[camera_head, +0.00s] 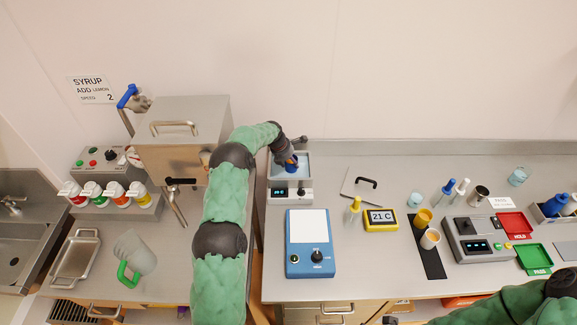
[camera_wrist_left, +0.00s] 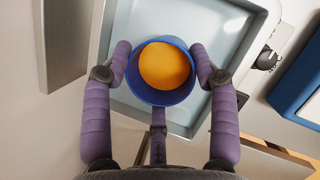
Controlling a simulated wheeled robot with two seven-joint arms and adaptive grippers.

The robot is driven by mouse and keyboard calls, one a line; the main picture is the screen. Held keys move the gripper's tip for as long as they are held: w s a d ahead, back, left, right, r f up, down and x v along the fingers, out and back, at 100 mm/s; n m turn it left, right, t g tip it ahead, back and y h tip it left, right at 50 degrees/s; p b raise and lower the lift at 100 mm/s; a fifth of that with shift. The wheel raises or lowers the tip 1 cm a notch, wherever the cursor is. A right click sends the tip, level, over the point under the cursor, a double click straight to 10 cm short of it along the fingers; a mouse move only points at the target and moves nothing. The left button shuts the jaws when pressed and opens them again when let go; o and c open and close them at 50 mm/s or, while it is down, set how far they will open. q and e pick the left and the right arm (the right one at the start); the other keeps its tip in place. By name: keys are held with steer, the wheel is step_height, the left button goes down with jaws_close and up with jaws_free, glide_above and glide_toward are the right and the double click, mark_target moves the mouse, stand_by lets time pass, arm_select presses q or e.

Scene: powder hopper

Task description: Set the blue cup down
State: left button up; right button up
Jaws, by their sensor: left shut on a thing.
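My left gripper (camera_head: 289,158) reaches over the back of the counter, pointing down, and is shut on the blue cup (camera_head: 292,165). In the left wrist view the blue cup (camera_wrist_left: 160,98) is round and open-topped, with a smooth orange fill inside. The purple fingers of the left gripper (camera_wrist_left: 160,60) press on it from both sides. The cup is over the pale square tray (camera_wrist_left: 215,20) of a grey device (camera_head: 290,191) with a display and knob. I cannot tell whether its base touches the tray. My right arm shows at the lower right; its gripper is out of frame.
A blue device with a white plate (camera_head: 307,226) stands in front of the tray device. To the right are a yellow dropper bottle (camera_head: 353,209), a yellow 21 C display (camera_head: 381,218) and a black mat (camera_head: 427,258) with cups. A steel cabinet (camera_head: 180,125) stands left.

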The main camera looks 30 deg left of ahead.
mark_target(288, 165)
arm_select(q)
steer(key=shift+a+f, duration=0.3)
steer(key=shift+f, duration=0.1)
steer(key=shift+f+p, duration=0.4)
steer(key=shift+f, duration=1.05)
steer(key=shift+f, duration=0.15)
steer(key=o, duration=1.2)
steer(key=shift+o, duration=0.2)
steer(key=v, duration=1.2)
steer(key=shift+b, duration=0.35)
